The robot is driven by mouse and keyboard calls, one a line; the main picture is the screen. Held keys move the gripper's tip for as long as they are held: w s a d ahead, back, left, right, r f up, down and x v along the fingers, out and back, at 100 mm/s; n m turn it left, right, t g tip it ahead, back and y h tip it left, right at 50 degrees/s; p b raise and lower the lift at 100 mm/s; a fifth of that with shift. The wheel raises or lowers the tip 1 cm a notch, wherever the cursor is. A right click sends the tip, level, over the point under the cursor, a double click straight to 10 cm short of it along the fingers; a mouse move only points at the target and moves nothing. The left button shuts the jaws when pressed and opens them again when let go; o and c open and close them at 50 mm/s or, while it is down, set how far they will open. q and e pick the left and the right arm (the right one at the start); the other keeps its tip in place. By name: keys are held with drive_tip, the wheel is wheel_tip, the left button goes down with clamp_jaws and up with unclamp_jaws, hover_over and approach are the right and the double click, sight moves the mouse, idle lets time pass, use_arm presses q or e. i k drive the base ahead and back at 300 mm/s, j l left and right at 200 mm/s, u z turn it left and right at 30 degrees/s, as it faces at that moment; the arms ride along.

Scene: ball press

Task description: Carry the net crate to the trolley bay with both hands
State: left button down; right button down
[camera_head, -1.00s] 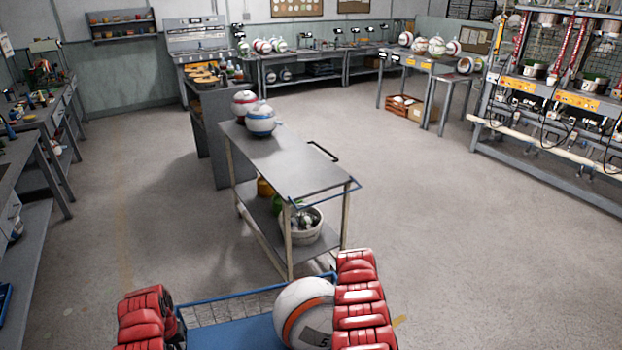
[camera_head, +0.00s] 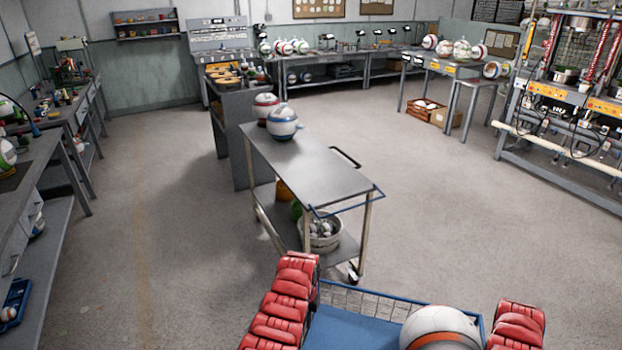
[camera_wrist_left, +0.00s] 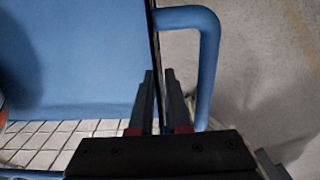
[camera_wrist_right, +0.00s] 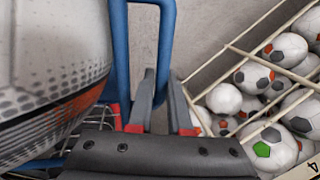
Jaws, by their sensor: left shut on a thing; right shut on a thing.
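The net crate (camera_head: 340,328) is blue, with a wire-mesh side, and is cut off by the bottom edge of the head view. A white ball (camera_head: 440,326) with an orange band lies in it. My left gripper (camera_wrist_left: 160,76) is shut on the crate's rim beside a blue side handle (camera_wrist_left: 207,60). My right gripper (camera_wrist_right: 161,76) is shut on the crate's other side by the blue handle loop (camera_wrist_right: 120,60). In the head view my red arms flank the crate and the fingertips are hard to make out. I cannot tell which spot is the trolley bay.
A grey trolley (camera_head: 310,170) stands just ahead, with balls (camera_head: 283,122) on top and a bucket (camera_head: 322,235) below. A workbench (camera_head: 45,190) runs along the left. Open floor (camera_head: 440,200) lies right of the trolley. A slatted bin of balls (camera_wrist_right: 240,100) shows below my right wrist.

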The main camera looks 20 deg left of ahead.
sight(316, 170)
drive_tip(key=i+j, duration=0.1)
drive_tip(key=j, duration=0.35)
drive_tip(key=i+j, duration=0.15)
drive_tip(key=j, duration=0.25)
drive_tip(key=i+j, duration=0.1)
drive_tip(key=j, duration=0.35)
drive_tip(key=i+j, duration=0.1)
drive_tip(key=j, duration=0.3)
